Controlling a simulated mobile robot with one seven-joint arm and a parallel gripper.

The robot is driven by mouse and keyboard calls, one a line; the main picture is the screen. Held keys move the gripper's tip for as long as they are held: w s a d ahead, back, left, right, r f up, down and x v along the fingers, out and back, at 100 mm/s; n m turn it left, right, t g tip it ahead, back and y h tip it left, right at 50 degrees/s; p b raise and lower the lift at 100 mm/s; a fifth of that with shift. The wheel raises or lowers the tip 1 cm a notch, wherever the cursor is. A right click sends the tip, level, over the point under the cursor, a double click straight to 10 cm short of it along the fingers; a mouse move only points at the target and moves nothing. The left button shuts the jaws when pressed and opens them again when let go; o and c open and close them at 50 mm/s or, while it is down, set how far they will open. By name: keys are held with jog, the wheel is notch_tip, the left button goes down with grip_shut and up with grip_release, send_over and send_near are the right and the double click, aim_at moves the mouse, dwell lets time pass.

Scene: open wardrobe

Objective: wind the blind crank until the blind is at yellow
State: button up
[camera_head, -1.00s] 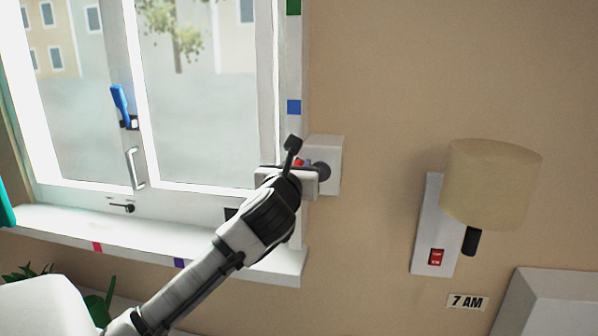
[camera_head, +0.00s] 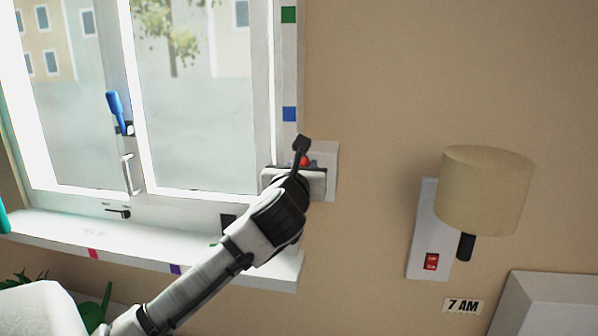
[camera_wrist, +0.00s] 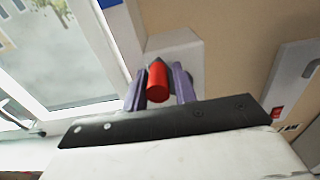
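The blind crank has a red handle knob (camera_wrist: 157,82) in front of a white wall box (camera_wrist: 182,50), just right of the window frame. In the head view the box (camera_head: 329,172) is partly hidden behind my gripper (camera_head: 310,163). In the wrist view my gripper (camera_wrist: 159,88) is open, with a purple finger on each side of the red knob. The knob is close to the left finger, and a small gap shows at the right one. The blind's lower edge and a yellow mark are not in view. A green mark (camera_head: 288,15) and a blue mark (camera_head: 289,114) are on the frame.
The windowsill (camera_head: 120,250) juts out below, with pink and purple marks. A blue window handle (camera_head: 115,108) is on the left. A lamp (camera_head: 485,190) with a red switch (camera_head: 431,262) is on the wall at right. The wall between is clear.

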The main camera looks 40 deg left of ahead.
jog(key=shift+w+d, duration=0.2)
jog(key=shift+d, duration=0.1)
jog(key=shift+c, duration=0.4)
jog(key=shift+r, duration=0.1)
jog(key=shift+w+d+r, duration=0.2)
jog(key=shift+w+d, duration=0.1)
jog(key=shift+d, duration=0.1)
jog(key=shift+d, duration=0.15)
jog(key=o, duration=0.7)
jog(key=v, duration=0.8)
